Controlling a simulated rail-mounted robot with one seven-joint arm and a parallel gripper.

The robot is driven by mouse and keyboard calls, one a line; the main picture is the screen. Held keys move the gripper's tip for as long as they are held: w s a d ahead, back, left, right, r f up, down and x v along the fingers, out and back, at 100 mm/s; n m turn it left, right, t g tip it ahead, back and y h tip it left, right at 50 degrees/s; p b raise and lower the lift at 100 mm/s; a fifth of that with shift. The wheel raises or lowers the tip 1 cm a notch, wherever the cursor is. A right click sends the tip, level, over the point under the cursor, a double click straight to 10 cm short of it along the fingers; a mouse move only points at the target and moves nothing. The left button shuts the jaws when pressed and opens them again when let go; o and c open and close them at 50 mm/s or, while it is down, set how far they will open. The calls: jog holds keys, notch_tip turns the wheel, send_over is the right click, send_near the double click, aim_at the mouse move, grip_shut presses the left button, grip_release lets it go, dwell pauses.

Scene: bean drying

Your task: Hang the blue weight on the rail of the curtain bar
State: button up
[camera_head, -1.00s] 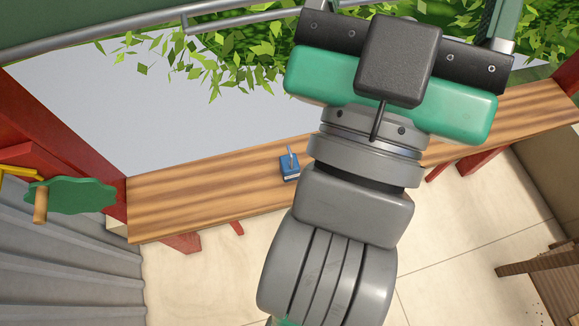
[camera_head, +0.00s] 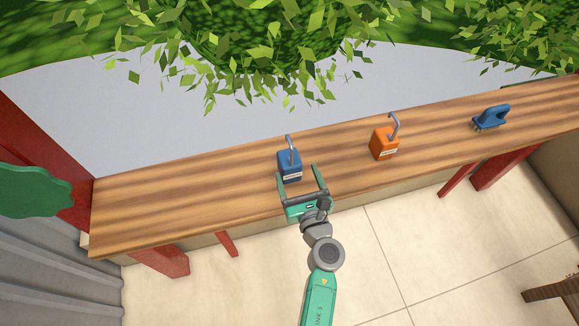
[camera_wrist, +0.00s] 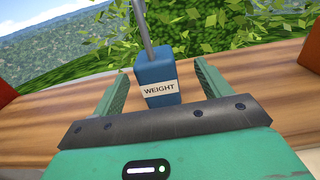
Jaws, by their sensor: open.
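The blue weight (camera_head: 289,165) stands upright on the wooden shelf, with a grey hooked rod rising from its top. My gripper (camera_head: 297,170) is open at the shelf's front side, its fingers pointing toward the weight. In the wrist view the blue weight (camera_wrist: 157,74), with its white "WEIGHT" label facing me, shows between the two spread green fingers (camera_wrist: 165,85). I see gaps on both sides of it. The top of its hook is cut off in the wrist view. The curtain bar's rail is not in view now.
An orange weight (camera_head: 384,143) with a similar hook stands to the right on the wooden shelf (camera_head: 230,185). A blue brush-like object (camera_head: 491,118) lies farther right. Leafy plants (camera_head: 270,50) hang behind the shelf. A red post (camera_head: 45,130) stands at left.

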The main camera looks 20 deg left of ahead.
aim_at(294, 170)
jog(key=shift+b+x, duration=0.4)
jog(key=shift+x, duration=0.7)
jog(key=shift+w+a, duration=0.1)
jog(key=shift+w, duration=0.1)
jog(key=shift+w+a+f, duration=0.1)
jog(key=shift+w+a, duration=0.1)
jog(key=shift+a, duration=0.15)
jog(key=b+x, duration=0.2)
jog(key=x, duration=0.2)
jog(key=shift+a, duration=0.25)
jog(key=c, duration=1.4)
